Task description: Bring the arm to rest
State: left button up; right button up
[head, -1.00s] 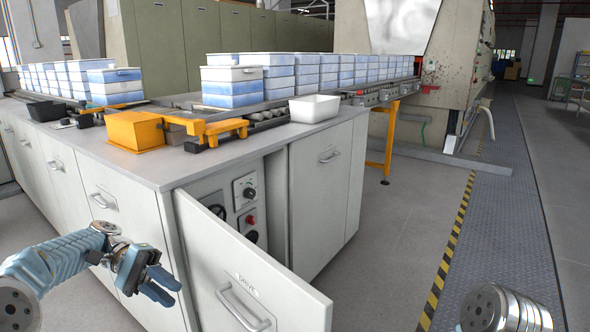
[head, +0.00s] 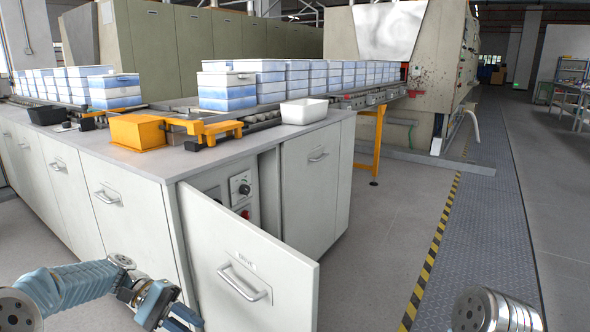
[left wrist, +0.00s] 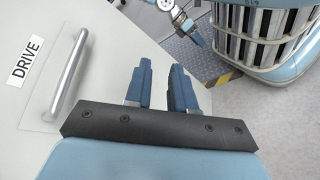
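My left gripper (head: 172,312) is low at the bottom left of the head view, in front of the cabinet and left of the open door. In the left wrist view its two blue fingers (left wrist: 162,66) stand apart with nothing between them. The open cabinet door (head: 252,262), marked DRIVE, has a bar handle (head: 243,283); the handle also shows left of the fingers in the left wrist view (left wrist: 69,75). My right arm shows only as a metal link in the head view. Its small gripper (left wrist: 195,38) appears at the top of the left wrist view, its opening unclear.
Behind the door are a knob and a red button (head: 245,214). The worktop (head: 150,162) carries an orange block (head: 138,132), a white tray (head: 304,111) and rows of blue-white boxes (head: 227,92). Open floor lies right of the cabinet, beyond it a yellow-black striped edge (head: 432,255).

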pick_arm(q)
jog(key=s+d+f+n+t+y, duration=0.1)
jog(key=s+d+f+y, duration=0.15)
jog(key=f, duration=0.45)
jog(key=s+d+f+y, duration=0.1)
jog(key=d+f, duration=0.2)
jog(key=f, duration=0.4)
jog(key=s+d+f+n+t+y, duration=0.1)
jog(key=d+f, duration=0.2)
jog(key=f, duration=0.4)
jog(key=s+d+f+m+t+y, duration=0.3)
jog(key=s+f+y, duration=0.1)
jog(key=s+f, duration=0.8)
jog(key=shift+s+f+m+t, duration=0.25)
jog(key=shift+s+m+t, duration=0.05)
jog(key=shift+s, duration=0.5)
jog(key=shift+y, duration=0.25)
